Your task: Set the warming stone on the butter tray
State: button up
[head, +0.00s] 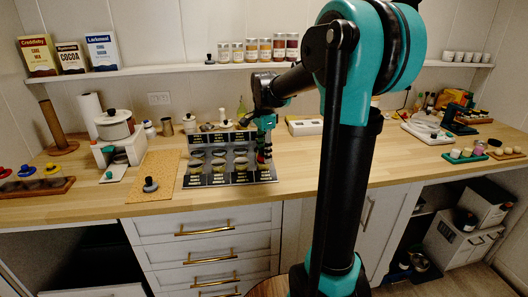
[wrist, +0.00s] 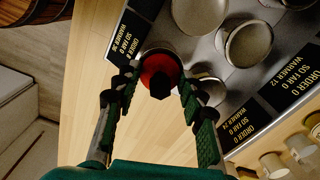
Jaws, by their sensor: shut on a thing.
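My gripper (wrist: 157,90) is shut on a round red piece with a black knob (wrist: 160,78). A pale rim shows just behind it in the wrist view. I cannot tell for sure whether it is the warming stone. In the head view my gripper (head: 264,150) is at the right part of a metal stand (head: 232,166) with several round dishes and black labels. The labels read "order", "so far 0" and "warmer" with numbers. I read no butter label, so I cannot tell which tray is the butter tray. The held piece's underside is hidden.
A tan mat (head: 155,170) with a grey knobbed piece (head: 150,185) lies left of the stand. Spice jars (head: 265,50) stand on the shelf above. Bare counter shows right of the stand.

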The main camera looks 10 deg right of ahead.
jog(key=o, duration=1.3)
jog(key=shift+r, duration=0.1)
notch_tip(320, 180, up, 12)
jog(key=shift+f, duration=0.1)
jog(key=shift+s, duration=0.15)
